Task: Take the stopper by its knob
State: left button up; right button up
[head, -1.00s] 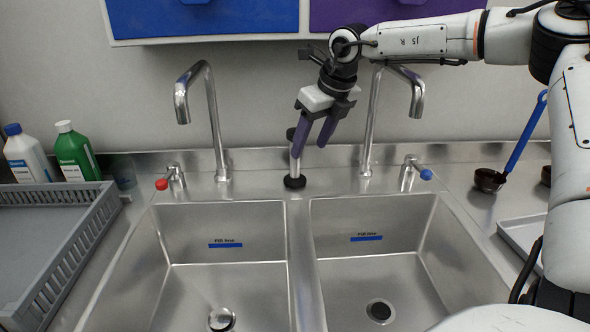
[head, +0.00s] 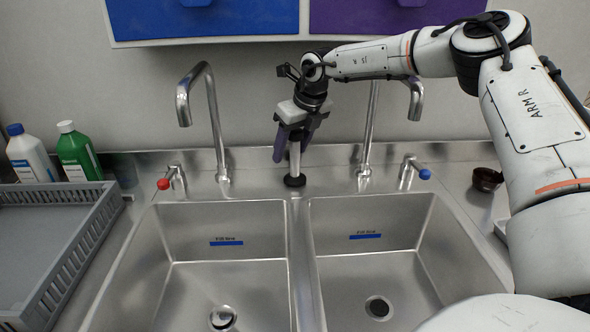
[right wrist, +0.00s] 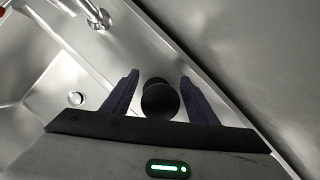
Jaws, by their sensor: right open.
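The stopper stands upright on the steel ledge behind the divider between the two basins. Its black base (head: 294,181) and steel stem (head: 295,160) show in the head view, while its top is hidden by my right gripper. In the right wrist view its round black knob (right wrist: 160,98) lies between the two purple fingers, with a visible space on each side. My right gripper (head: 292,150) is open around the top of the stopper, fingers pointing down. It also shows in the right wrist view (right wrist: 159,76). My left gripper is not in view.
Steel faucets (head: 213,120) (head: 370,125) rise on both sides. A red-tipped tap (head: 172,178) and a blue-tipped tap (head: 414,170) stand on the ledge. Left and right basins (head: 225,265) (head: 375,255) lie in front. A grey crate (head: 75,255) and bottles (head: 75,150) are left.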

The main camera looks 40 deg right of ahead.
jog(key=shift+c, duration=0.4)
grip_shut()
jog(key=shift+r, duration=0.1)
